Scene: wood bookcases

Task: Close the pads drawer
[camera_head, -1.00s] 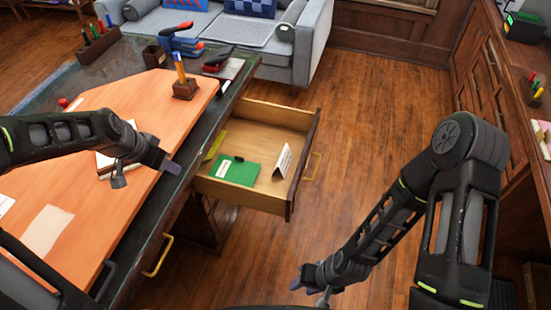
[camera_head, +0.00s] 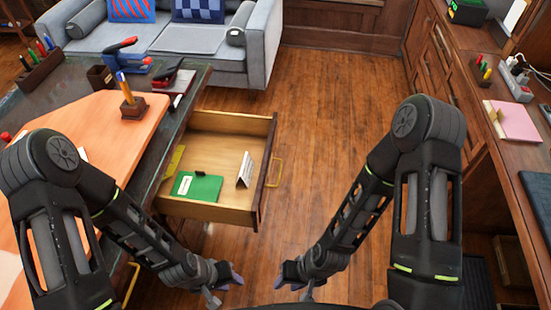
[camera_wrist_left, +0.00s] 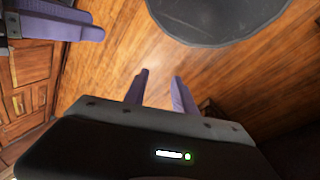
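The pads drawer (camera_head: 237,213) is pulled out from the right side of the desk. Its front panel (camera_head: 267,170) faces right and carries a yellow handle (camera_head: 275,172). Inside lie a green pad (camera_head: 199,187), a yellow pad (camera_head: 174,162) at the desk side and a white folded card (camera_head: 244,169). My left gripper (camera_head: 226,284) is open and empty, nearer to me than the drawer and apart from it. Its spread purple fingers show in the left wrist view (camera_wrist_left: 160,92). My right gripper (camera_head: 290,284) faces it, empty and seemingly open; its purple fingers show in the left wrist view (camera_wrist_left: 62,22).
The desk (camera_head: 172,130) holds an orange mat (camera_head: 100,140), a pen cup (camera_head: 133,106) and a stapler (camera_head: 170,78). A grey sofa (camera_head: 262,40) stands behind. A wooden counter (camera_head: 510,157) runs along the right. The floor (camera_head: 330,120) right of the drawer is clear.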

